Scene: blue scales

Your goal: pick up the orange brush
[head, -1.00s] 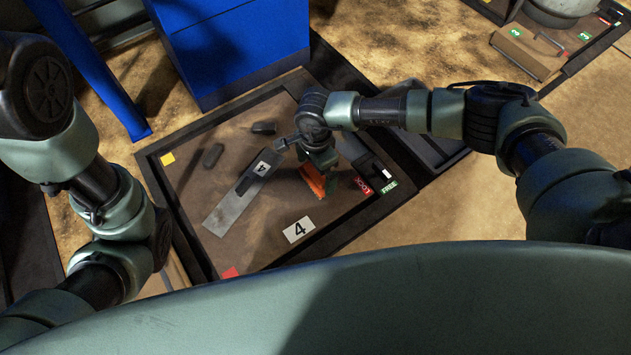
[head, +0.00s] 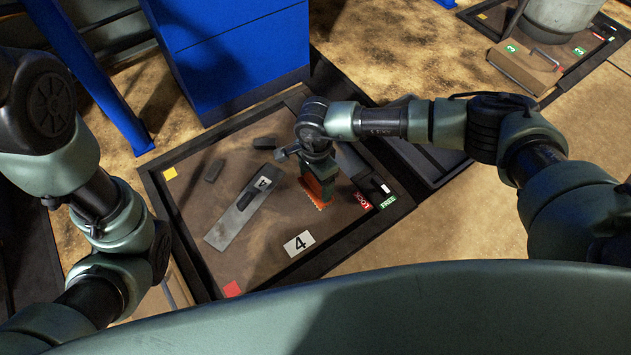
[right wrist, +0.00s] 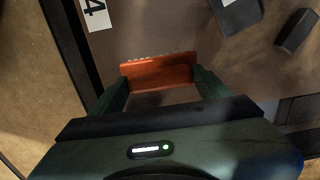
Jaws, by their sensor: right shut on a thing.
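The orange brush (head: 318,189) is in the right half of the brown tray (head: 190,215), below my right gripper. My right gripper (head: 317,178) comes down from above and is shut on the brush. In the right wrist view the brush (right wrist: 158,72) lies across between the two green fingers, its row of bristles or teeth facing away from the palm. Whether the brush touches the tray floor I cannot tell. My left arm shows at the left of the head view, but its gripper is out of the picture.
A grey flat-bladed tool (head: 238,212) and small dark blocks (head: 214,171) lie left of the brush. A "4" label (head: 299,243) lies in front. A blue cabinet (head: 235,50) stands behind.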

